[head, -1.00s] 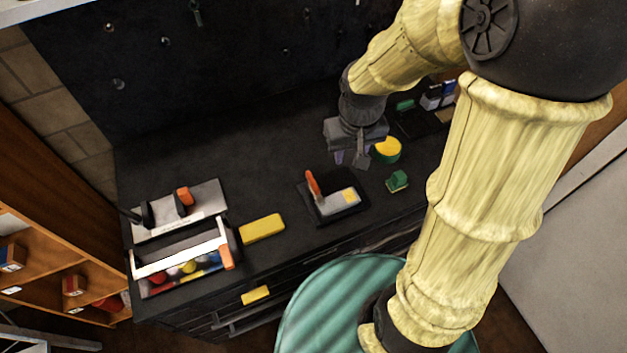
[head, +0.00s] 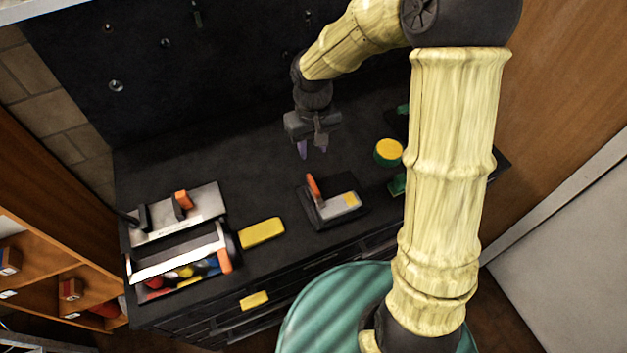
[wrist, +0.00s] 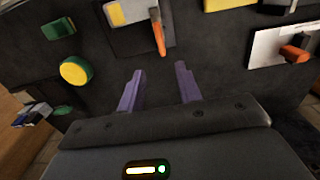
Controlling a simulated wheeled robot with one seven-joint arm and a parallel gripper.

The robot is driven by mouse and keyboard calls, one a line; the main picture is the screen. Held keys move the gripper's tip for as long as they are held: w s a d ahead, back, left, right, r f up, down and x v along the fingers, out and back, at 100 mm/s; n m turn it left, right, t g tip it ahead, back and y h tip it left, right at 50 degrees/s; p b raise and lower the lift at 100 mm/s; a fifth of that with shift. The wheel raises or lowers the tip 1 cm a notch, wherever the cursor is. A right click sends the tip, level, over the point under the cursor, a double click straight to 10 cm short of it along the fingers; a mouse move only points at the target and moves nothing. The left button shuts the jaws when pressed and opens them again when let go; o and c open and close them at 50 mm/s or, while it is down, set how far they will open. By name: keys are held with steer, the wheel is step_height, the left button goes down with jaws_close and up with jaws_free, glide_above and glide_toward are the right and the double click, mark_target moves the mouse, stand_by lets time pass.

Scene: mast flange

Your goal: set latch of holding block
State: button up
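The holding block (head: 338,206) is a grey block with a yellow patch on a black base, lying on the dark worktop. Its orange latch lever (head: 313,187) stands up at the block's left end in the head view. In the wrist view the block (wrist: 132,12) is at the top edge, partly cut off, and the orange lever (wrist: 158,34) points down toward my fingers. My gripper (head: 312,148) is above the worktop, behind the block and apart from it. In the wrist view its two purple fingers (wrist: 159,88) are spread with nothing between them.
A yellow-topped green round item (head: 388,152) stands right of the block. A yellow block (head: 262,233) lies to the left, beside an open toolbox (head: 180,255) and a metal plate with an orange handle (head: 183,199). The worktop around my gripper is clear.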

mark_target(313, 183)
step_height(313, 183, down, 15)
steer(key=shift+f+p, duration=0.1)
steer(key=shift+p, duration=0.65)
jaws_close()
